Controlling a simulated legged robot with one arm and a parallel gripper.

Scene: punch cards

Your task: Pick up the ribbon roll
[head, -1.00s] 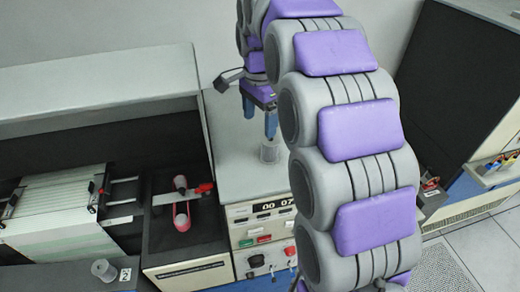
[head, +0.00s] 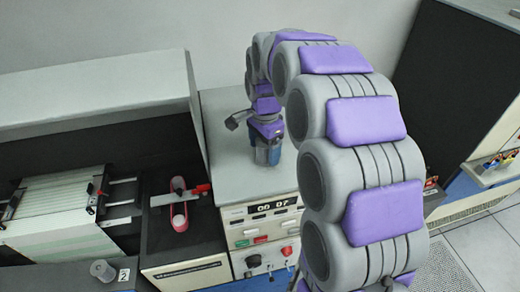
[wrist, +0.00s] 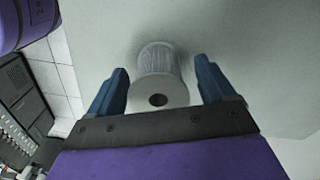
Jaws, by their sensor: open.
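The ribbon roll (wrist: 163,62) is a pale grey spool with a dark hole in its end. It stands on the light grey machine top (head: 228,150). My gripper (wrist: 161,72) is open, with one blue finger on each side of the roll and a visible gap on both sides in the wrist view. In the head view my gripper (head: 267,158) is low over the machine top, and its fingers mostly hide the roll.
A second grey spool (head: 103,270) stands at the front left beside a "2" label. Left of the machine top are a dark recess with a red-and-pink belt part (head: 180,215) and a stack of cards (head: 58,195). A control panel (head: 262,232) lies below the front edge.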

